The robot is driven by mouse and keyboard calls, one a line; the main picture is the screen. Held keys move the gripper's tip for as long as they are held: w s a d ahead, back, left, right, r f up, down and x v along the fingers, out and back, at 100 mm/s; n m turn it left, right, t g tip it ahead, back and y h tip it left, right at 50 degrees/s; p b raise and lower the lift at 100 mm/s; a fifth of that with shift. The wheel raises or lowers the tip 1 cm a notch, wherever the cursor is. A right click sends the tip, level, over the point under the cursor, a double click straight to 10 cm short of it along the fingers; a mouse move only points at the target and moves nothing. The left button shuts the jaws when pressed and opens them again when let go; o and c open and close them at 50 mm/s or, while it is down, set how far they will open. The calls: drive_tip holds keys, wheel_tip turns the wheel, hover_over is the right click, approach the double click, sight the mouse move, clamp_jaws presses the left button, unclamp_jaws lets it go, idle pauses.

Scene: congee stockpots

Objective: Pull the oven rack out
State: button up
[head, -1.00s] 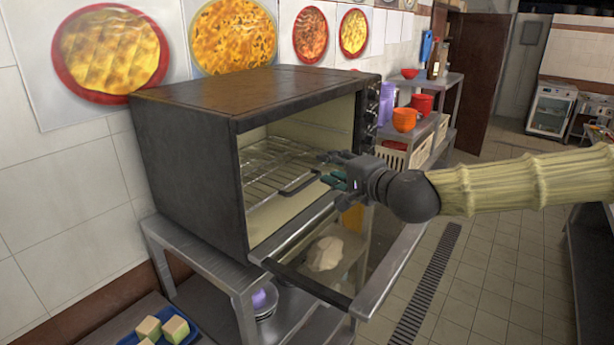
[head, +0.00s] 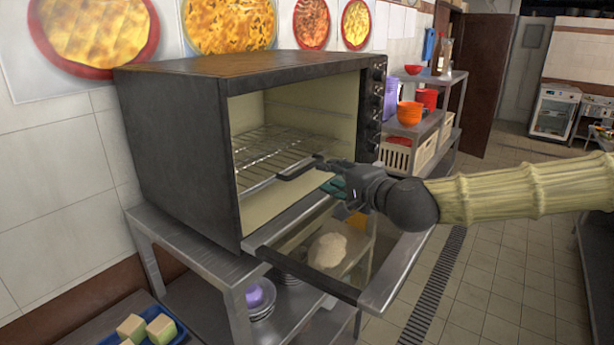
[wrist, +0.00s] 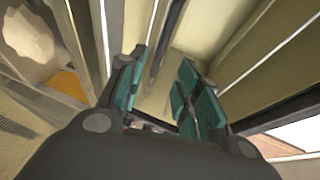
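The dark oven (head: 185,150) stands with its glass door (head: 335,255) folded down. The wire oven rack (head: 265,155) sits inside, with a dark handle (head: 300,169) at its front edge. My gripper (head: 328,176) is at the oven's mouth, above the lowered door, its fingertips close to the right end of the handle. In the wrist view, my gripper (wrist: 165,85) has its teal-padded fingers apart. A dark bar (wrist: 168,42), probably the handle, runs between or beyond them. I cannot tell whether they touch it.
The oven stands on a metal shelf unit (head: 190,250) with plates below. A pale lump (head: 328,250) shows through the door glass. A blue tray (head: 165,340) with pale green blocks is at lower left. Shelves with orange bowls (head: 410,113) are behind. Tiled floor (head: 500,280) lies open to the right.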

sight(310, 168)
drive_tip(key=shift+p+x, duration=1.75)
drive_tip(key=shift+x, duration=3.6)
drive_tip(key=shift+c, duration=0.2)
clamp_jaws()
